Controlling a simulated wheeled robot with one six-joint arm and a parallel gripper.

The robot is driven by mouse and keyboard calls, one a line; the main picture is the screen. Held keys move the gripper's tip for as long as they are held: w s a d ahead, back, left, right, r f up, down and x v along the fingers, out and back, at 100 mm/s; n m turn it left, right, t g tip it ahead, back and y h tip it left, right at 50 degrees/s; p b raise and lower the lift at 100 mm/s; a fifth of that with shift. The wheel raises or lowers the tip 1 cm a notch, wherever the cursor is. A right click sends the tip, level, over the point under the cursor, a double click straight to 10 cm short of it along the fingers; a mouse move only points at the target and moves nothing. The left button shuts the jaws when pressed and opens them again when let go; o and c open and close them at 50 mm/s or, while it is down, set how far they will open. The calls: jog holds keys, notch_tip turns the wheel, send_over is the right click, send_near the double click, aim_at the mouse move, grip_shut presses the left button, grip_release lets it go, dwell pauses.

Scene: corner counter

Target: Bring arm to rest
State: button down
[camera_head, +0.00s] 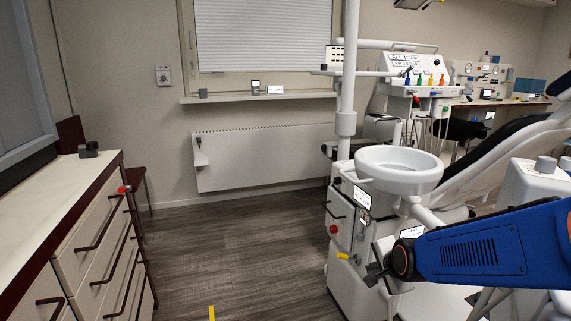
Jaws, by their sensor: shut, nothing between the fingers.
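My arm shows as a blue link with a dark vent panel, reaching in from the right edge of the head view. My gripper (377,275) is at its left end, small and dark grey. It is shut with nothing in it. It shows in front of the lower part of the white dental unit (342,268), below the round white basin (399,168). I cannot tell whether it touches the unit.
A drawer counter (55,207) with a small dark object (89,150) on top stands at the left. A radiator (262,158) hangs under the window. A dental chair (500,150) is at the right.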

jog(key=s+d+r+n+g, duration=0.2)
jog(key=s+n, duration=0.5)
jog(key=s, duration=0.5)
jog(key=s+d+r+n+g, duration=0.2)
jog(key=s+r+n, duration=0.3)
jog(key=s, duration=0.8)
jog(key=n, duration=0.2)
jog(key=shift+s+n+h, duration=0.15)
jog(key=shift+n+h, duration=0.15)
jog(key=shift+h, duration=0.1)
jog(key=shift+d+r, duration=0.1)
